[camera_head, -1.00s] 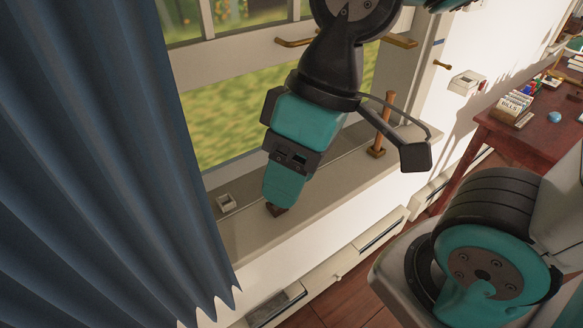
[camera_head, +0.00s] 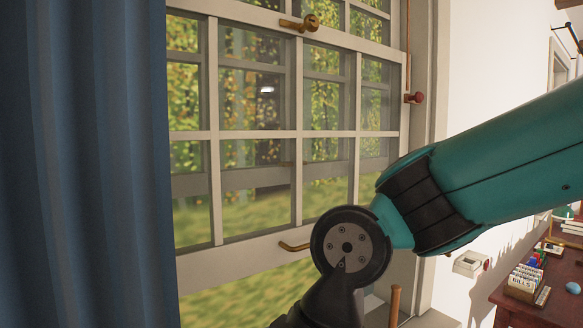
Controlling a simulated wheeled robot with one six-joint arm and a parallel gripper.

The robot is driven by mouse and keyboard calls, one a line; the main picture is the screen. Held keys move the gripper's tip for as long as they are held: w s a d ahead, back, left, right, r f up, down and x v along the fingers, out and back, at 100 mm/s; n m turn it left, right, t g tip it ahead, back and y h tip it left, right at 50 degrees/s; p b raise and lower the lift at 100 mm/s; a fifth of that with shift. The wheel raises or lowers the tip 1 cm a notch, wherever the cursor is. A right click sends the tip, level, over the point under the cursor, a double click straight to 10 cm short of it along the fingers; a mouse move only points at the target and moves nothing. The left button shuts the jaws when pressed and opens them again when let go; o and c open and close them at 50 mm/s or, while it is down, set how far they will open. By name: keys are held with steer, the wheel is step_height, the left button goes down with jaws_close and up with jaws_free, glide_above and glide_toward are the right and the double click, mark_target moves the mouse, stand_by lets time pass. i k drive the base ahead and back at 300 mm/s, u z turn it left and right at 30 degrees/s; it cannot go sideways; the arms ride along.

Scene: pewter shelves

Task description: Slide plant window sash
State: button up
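The window sash (camera_head: 215,190) is a white frame with several glass panes, right of the blue curtain. A second set of bars shows behind it. Its bottom rail (camera_head: 235,262) stands above an open gap that shows green grass. A brass handle (camera_head: 294,247) on the rail is partly hidden by my arm; the right end of the rail is hidden too. A brass latch (camera_head: 300,23) sits on the upper rail. My arm crosses from the right down to the lower middle. My gripper is below the picture, out of view.
The blue curtain (camera_head: 85,170) covers the left side. A wooden peg (camera_head: 395,305) stands at the lower right of the window. A red knob (camera_head: 414,98) hangs on a cord by the right frame. A wooden desk (camera_head: 545,310) with a card box (camera_head: 525,280) is at lower right.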

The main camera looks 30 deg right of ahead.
mark_target(219, 261)
steer(key=k, duration=1)
steer(key=z, duration=1.6)
steer(key=i, duration=0.85)
steer(key=u, duration=1.2)
steer(key=i, duration=0.25)
